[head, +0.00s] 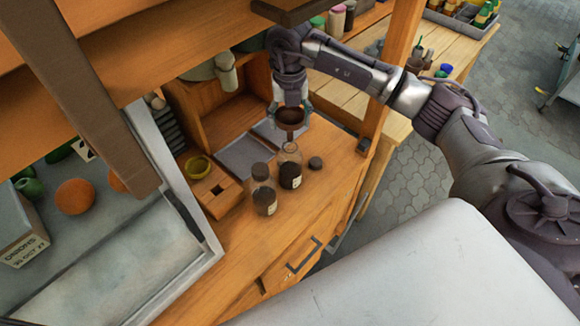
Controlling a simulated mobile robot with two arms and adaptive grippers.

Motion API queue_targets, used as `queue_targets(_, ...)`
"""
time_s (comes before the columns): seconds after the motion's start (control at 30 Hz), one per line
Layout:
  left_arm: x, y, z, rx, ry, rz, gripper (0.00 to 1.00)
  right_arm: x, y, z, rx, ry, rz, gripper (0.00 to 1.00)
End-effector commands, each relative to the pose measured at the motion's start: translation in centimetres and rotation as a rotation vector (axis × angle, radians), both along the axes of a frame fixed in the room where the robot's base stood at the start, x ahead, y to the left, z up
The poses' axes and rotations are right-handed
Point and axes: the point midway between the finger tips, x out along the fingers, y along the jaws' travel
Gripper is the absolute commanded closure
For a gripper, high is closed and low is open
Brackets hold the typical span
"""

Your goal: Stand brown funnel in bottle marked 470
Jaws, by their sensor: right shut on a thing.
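My right gripper (291,106) is shut on the brown funnel (290,118) and points down over the wooden counter. The funnel's wide mouth is up, and it is above the right-hand glass bottle (290,170), close over its neck. I cannot tell whether the stem is inside the neck. A second glass bottle (264,192) stands just to the left and nearer. Both bottles have dark contents and pale labels, too small to read, so I cannot tell which is marked 470. My left gripper is not in view.
A dark round lid (316,163) lies right of the bottles. A yellow bowl (198,167), a wooden box (216,191) and grey mats (243,157) are left and behind. A wooden post (392,75) stands at right. The front of the counter (295,225) is clear.

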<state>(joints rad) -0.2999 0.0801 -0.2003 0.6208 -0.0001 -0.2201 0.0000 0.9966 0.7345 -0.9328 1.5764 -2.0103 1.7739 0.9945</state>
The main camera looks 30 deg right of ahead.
Motion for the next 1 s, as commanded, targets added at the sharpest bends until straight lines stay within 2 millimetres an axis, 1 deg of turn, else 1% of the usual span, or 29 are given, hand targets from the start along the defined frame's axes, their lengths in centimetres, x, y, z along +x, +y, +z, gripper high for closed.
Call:
queue_targets(0.63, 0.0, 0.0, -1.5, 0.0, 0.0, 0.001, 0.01, 0.0, 0.0, -1.9, 0.0, 0.0, 0.0, 0.55)
queue_targets(1.0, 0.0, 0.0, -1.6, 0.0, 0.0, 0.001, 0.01, 0.0, 0.0, -2.0, 0.0, 0.0, 0.0, 0.55)
